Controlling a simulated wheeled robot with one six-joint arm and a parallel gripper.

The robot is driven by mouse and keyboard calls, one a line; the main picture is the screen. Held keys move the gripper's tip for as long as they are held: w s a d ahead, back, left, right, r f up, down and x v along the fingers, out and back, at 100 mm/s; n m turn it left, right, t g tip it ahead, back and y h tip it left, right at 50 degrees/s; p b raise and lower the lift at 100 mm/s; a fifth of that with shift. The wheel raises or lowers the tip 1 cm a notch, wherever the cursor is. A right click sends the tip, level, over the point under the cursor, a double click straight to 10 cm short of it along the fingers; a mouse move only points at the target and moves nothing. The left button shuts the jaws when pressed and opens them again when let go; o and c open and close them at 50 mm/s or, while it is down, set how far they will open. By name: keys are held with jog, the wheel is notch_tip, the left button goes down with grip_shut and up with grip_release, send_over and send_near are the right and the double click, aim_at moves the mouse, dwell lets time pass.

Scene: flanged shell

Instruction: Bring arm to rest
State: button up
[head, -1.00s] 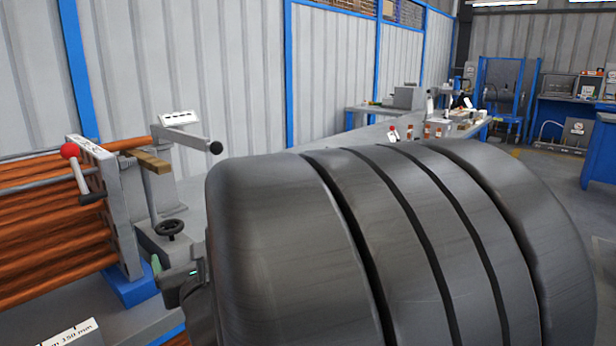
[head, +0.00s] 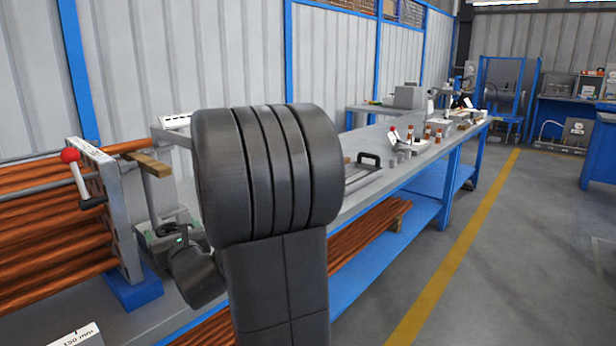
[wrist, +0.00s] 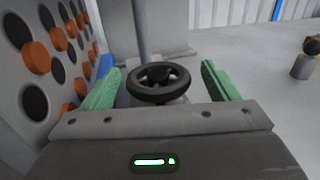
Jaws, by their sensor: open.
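My gripper (wrist: 157,90) is open in the wrist view, with its two green fingers apart at left and right. A black handwheel (wrist: 158,82) shows between and beyond the fingers, and nothing is held. I cannot tell whether a finger touches the wheel. In the head view my dark arm fills the middle and hides part of the bench. The gripper end lies low to the left of it, by the clamp device, with its fingers mostly hidden.
A perforated plate (head: 120,225) with several copper bars (head: 50,215) stands at left, with a red-knobbed lever (head: 73,175). The grey workbench (head: 400,168) runs back to the right, holding small parts and a black-handled tray (head: 362,172). The floor (head: 520,250) at right is clear.

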jog(key=shift+d+r+n+g+y+p, duration=0.2)
jog(key=shift+n+g+y+p, duration=0.55)
jog(key=shift+p, duration=3.1)
jog(key=shift+r+n+g+y+p, duration=0.1)
jog(key=shift+n+g+y+p, duration=0.15)
jog(key=shift+y+p, duration=0.4)
jog(key=n+g+y+p, duration=0.1)
jog(key=n+g+p, duration=0.1)
jog(key=p, duration=0.1)
jog(key=shift+d+g+y+p, duration=0.1)
jog(key=shift+g+y+p, duration=0.2)
jog(key=shift+p, duration=0.1)
jog(key=v, duration=1)
jog(key=shift+s+d+f+b, duration=0.15)
jog(key=shift+d+f+b, duration=0.1)
jog(key=shift+d+b, duration=0.1)
jog(key=shift+s+d, duration=0.3)
jog(key=shift+d, duration=0.1)
